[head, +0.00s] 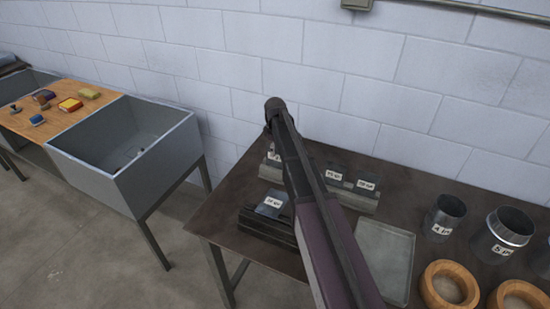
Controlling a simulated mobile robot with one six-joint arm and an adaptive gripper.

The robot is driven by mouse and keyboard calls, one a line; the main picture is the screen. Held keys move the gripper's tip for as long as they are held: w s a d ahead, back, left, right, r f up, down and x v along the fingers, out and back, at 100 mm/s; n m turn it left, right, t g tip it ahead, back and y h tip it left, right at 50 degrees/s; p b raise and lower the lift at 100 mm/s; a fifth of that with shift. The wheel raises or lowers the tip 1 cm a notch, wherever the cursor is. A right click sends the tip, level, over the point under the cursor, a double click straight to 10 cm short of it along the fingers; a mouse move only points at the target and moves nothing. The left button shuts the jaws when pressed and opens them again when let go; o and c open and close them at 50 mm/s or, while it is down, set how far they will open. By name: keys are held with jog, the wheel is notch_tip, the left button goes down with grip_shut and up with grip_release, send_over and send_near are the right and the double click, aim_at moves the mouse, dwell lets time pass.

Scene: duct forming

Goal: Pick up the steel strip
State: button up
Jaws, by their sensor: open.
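On the dark workbench (228,210), a dark slotted block (262,222) stands near the left front with a small plate (272,203) bearing a white label on top. Behind it, a longer grey block (352,198) holds labelled dark plates, one of them (366,184) at its right end. I cannot tell which piece is the steel strip, as the labels are too small to read. My arm crosses in front of both blocks and hides part of them. My gripper is not visible.
A grey tray (398,262) lies right of my arm. Labelled metal cylinders (445,217) and wooden rings (450,285) stand further right. A grey sink (110,165) and wooden board (65,117) with coloured items are at left. A block wall (400,70) rises behind.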

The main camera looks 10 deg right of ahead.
jog(key=shift+f, duration=0.25)
dwell(0.4)
grip_shut()
